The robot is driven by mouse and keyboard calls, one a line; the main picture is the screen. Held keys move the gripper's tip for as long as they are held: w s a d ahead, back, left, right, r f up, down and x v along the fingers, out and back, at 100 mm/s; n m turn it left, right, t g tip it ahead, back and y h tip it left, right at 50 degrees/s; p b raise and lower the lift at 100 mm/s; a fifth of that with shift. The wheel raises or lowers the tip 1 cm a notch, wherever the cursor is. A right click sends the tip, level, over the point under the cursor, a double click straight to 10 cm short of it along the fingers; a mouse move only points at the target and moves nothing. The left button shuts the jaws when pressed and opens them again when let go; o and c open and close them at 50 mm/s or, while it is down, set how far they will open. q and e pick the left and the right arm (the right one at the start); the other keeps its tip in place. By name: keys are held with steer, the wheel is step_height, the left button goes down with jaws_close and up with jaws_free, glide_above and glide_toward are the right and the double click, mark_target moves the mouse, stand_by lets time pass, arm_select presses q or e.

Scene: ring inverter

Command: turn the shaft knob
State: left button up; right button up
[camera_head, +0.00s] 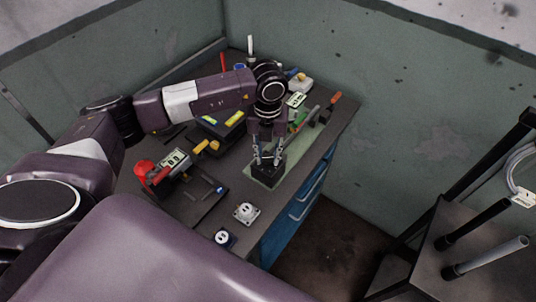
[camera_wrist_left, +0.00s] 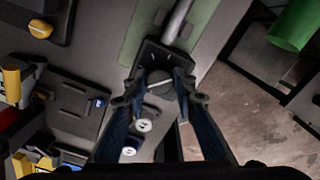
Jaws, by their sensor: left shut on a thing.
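The shaft knob (camera_wrist_left: 160,84) is a round dark grey disc with a light line across its face, on a black block (camera_wrist_left: 150,55) in the left wrist view. My left gripper (camera_wrist_left: 161,92) is shut on the knob, with one fingertip at each side of it. In the head view my left gripper (camera_head: 268,160) points down at the black block (camera_head: 269,172), which sits on a green mat (camera_head: 252,174) near the bench's right edge. The knob is hard to make out in the head view. My right gripper is not in view.
White round-faced sockets (camera_head: 246,212) stand at the bench's near end. A dark tray (camera_head: 205,205), a red object (camera_head: 144,168) and boxes with yellow parts (camera_head: 222,124) lie left of the block. Blue drawers (camera_head: 300,205) are below the bench edge. A dark stand with rods (camera_head: 480,225) is at right.

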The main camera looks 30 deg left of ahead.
mark_target(268, 157)
arm_select(q)
steer(key=shift+f+m+b, duration=0.15)
steer(key=shift+m+b, duration=0.15)
steer(key=shift+b, duration=0.2)
steer(key=m+b, duration=0.5)
steer(key=b, duration=0.1)
steer(key=shift+m+b, duration=1.3)
steer(key=shift+m, duration=0.1)
steer(key=shift+r, duration=0.2)
steer(key=o, duration=1.2)
steer(key=shift+c, duration=0.2)
step_height(268, 157, up, 12)
